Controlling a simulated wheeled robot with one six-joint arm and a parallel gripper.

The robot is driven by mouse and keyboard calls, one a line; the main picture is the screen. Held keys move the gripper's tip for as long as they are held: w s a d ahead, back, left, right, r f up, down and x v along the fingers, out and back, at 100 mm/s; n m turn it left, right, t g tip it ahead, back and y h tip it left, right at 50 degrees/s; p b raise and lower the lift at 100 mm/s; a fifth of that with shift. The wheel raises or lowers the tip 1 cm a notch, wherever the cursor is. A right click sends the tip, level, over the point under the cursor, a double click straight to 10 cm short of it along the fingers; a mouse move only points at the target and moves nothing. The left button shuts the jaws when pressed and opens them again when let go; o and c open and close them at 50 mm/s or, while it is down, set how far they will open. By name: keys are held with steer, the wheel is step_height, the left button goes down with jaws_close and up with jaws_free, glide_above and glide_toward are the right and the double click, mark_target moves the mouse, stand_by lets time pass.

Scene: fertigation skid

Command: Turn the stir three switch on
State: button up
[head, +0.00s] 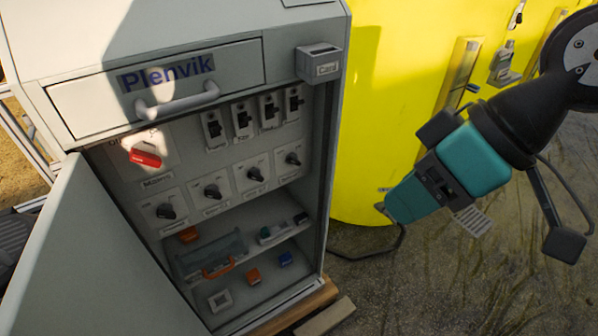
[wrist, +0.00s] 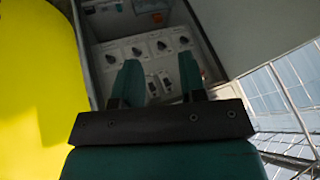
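An open grey cabinet marked "Plenvik" (head: 285,60) holds a row of toggle-type switches (head: 243,120) above a row of black rotary knobs (head: 212,191). The labels are too small to read, so I cannot tell which one is stir three. The knobs also show in the wrist view (wrist: 137,51), with some toggle switches below them, partly hidden by my fingers. My gripper (head: 397,207) is teal and hangs to the right of the cabinet, in front of the yellow tank, touching no switch. In the wrist view its two fingers (wrist: 158,78) stand apart with nothing between them.
A red rotary switch (head: 146,156) sits at the panel's upper left. The cabinet door (head: 85,255) stands open at the left. A drawer with a handle (head: 178,100) is above. Small parts and a caddy (head: 218,268) lie on the cabinet floor. A yellow tank (head: 365,140) stands at the right.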

steer(key=w+a+f+n+t+y+b, duration=0.4)
steer(key=w+f+b, duration=0.3)
steer(key=f+b, duration=0.45)
steer(key=n+t+b, duration=0.2)
steer(key=t+b, duration=0.8)
steer(key=b, duration=0.6)
glide_toward(297, 164)
steer(key=p+x, duration=0.8)
steer(key=p, duration=0.5)
steer(key=shift+r, duration=0.1)
steer(key=shift+w+a+p, duration=0.35)
steer(key=shift+w, duration=0.3)
jaws_close()
